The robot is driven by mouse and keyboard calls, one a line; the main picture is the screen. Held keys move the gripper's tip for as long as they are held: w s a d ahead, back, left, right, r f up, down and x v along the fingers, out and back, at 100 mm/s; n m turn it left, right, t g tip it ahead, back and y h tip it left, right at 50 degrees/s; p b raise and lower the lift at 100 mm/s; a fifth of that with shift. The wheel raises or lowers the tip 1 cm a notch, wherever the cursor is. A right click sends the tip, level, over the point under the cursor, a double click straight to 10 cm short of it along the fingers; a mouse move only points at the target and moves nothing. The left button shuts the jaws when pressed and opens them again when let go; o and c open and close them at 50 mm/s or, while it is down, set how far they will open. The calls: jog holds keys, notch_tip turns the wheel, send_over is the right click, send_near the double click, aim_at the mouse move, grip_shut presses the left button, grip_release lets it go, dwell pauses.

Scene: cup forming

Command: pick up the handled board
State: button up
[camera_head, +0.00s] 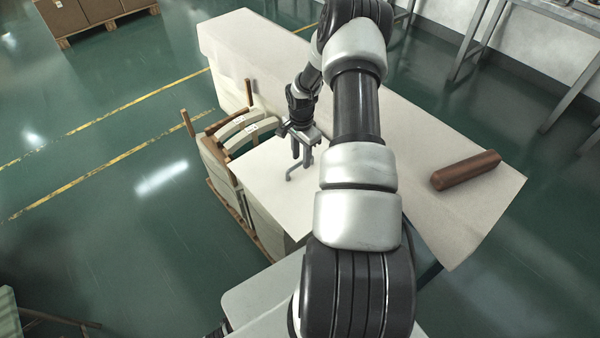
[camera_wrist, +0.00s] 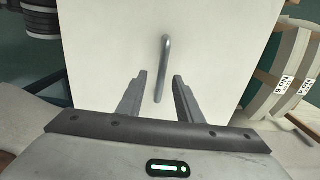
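The handled board is a flat cream-white panel (camera_head: 263,178) with a grey metal bar handle (camera_head: 291,176). In the head view it lies beside the long pale bench, partly hidden by my arm. In the wrist view the board (camera_wrist: 215,38) fills the middle, and its handle (camera_wrist: 165,60) stands roughly upright in the picture. My gripper (camera_head: 303,158) is over the board at the handle. In the wrist view its two fingers are apart, with the handle showing between them. I cannot tell whether either finger touches the handle.
A wooden rack (camera_head: 223,185) with curved pale pieces (camera_head: 243,128) stands to the left of the board. The long bench (camera_head: 440,145) runs behind my arm and carries a brown cylinder (camera_head: 466,170). Open green floor (camera_head: 110,215) lies to the left.

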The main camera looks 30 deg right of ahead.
aim_at(300, 163)
notch_tip(300, 163, down, 4)
jog(key=shift+w+a, duration=0.1)
jog(key=shift+a, duration=0.05)
grip_shut()
jog(key=shift+r, duration=0.1)
